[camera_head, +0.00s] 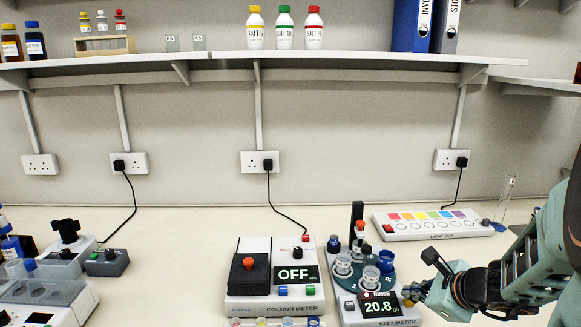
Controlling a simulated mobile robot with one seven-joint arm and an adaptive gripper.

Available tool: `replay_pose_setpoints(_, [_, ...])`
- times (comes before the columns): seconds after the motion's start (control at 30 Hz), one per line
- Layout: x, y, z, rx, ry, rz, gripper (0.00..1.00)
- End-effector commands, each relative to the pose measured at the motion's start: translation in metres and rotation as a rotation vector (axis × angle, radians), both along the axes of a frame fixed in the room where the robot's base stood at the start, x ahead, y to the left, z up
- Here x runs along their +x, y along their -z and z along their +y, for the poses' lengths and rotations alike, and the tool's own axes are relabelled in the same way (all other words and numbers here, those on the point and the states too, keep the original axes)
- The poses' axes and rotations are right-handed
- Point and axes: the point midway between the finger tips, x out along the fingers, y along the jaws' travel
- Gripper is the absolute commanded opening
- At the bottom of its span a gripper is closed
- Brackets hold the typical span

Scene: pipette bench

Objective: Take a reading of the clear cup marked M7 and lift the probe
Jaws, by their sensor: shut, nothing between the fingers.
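The salt meter (380,311) stands on the bench right of centre, and its screen (381,307) shows RINSE and 20.8. Its round teal turntable (384,279) carries several small clear cups, one at the left (343,264) and one at the front (370,278). I cannot read M7 on any cup. A black post (357,217) rises behind the turntable, with an orange-red top (360,229) beside it. The probe's tip and its height are too small to tell. My gripper (411,293) is shut and empty, just right of the meter's screen, close to its right edge.
The colour meter (271,304), reading OFF, stands just left of the salt meter. A light box (432,234) and a clear cylinder (505,204) stand behind my arm. More instruments fill the left. The back middle of the bench is clear.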

Motion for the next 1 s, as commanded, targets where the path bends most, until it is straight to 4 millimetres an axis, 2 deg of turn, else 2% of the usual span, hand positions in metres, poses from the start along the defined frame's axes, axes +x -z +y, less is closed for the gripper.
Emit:
replay_pose_setpoints(0.17, [0.0, -0.005, 0.0, -0.001, -0.001, 0.0, 0.0])
replay_pose_setpoints(0.7, [0.0, -0.058, 0.0, -0.001, 0.0, -0.001, 0.0])
replay_pose_setpoints(1.0, [0.0, -0.06, 0.0, 0.0, 0.0, 0.0, 0.0])
